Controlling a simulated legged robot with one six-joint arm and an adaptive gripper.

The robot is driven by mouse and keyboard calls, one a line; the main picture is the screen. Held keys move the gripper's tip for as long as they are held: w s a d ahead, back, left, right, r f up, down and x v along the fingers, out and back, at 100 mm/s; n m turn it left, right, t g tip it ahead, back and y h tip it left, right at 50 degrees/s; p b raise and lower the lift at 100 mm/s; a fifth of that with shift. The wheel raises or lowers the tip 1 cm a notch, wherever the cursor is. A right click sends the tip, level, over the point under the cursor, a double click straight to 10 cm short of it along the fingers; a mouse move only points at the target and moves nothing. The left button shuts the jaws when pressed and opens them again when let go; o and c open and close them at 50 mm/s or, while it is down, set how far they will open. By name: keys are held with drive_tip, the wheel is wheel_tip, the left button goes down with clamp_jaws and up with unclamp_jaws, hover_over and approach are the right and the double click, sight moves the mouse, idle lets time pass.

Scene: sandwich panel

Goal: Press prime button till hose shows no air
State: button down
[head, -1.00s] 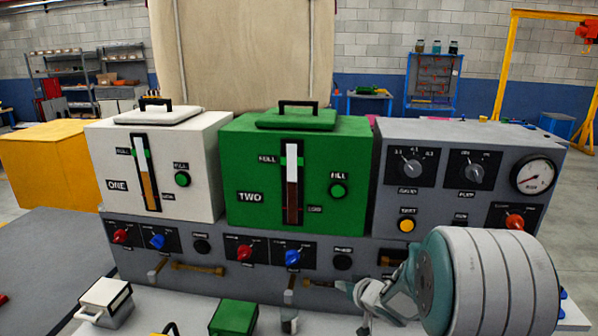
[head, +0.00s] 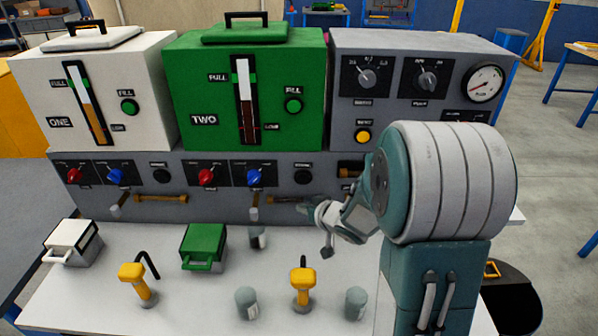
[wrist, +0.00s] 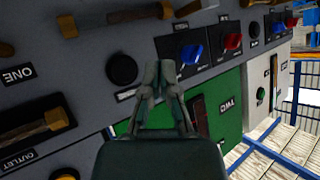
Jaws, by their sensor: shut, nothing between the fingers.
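The grey panel has a round black button under tank ONE (head: 162,175) and another, the prime button for TWO (head: 303,177), under the green tank (head: 200,95). Their small labels are hard to read. My gripper (head: 308,210) is shut and empty, in front of the panel just below the TWO button. In the wrist view, which is upside down, the shut fingertips (wrist: 160,68) are beside that button (wrist: 122,70), apart from it in the picture. A brown-amber hose tube (head: 160,198) lies under ONE; the TWO tube (head: 284,200) is partly behind my gripper. Air inside cannot be told.
Red (head: 206,177) and blue (head: 255,177) knobs sit left of the TWO button. A yellow button (head: 363,136) is on the grey unit. Yellow-handled tools (head: 303,288), grey cups (head: 246,302) and small white (head: 72,243) and green boxes (head: 204,248) stand on the table.

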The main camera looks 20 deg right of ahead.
drive_tip(key=shift+w, duration=0.15)
approach(299, 182)
drive_tip(key=w+a+f, duration=0.3)
drive_tip(key=w+f, duration=0.1)
drive_tip(key=shift+w+d+r, duration=0.2)
drive_tip(key=shift+w+d, duration=0.2)
drive_tip(key=shift+w, duration=0.05)
drive_tip(key=shift+w, duration=0.1)
idle(1.1)
drive_tip(key=shift+w+d+r, duration=0.1)
drive_tip(key=shift+w+d, duration=0.05)
drive_tip(key=shift+w, duration=0.1)
drive_tip(key=shift+w+d, duration=0.15)
drive_tip(key=shift+w, duration=0.2)
idle(0.8)
drive_tip(key=shift+s, duration=0.1)
drive_tip(key=shift+s+a, duration=0.35)
drive_tip(key=shift+s, duration=0.3)
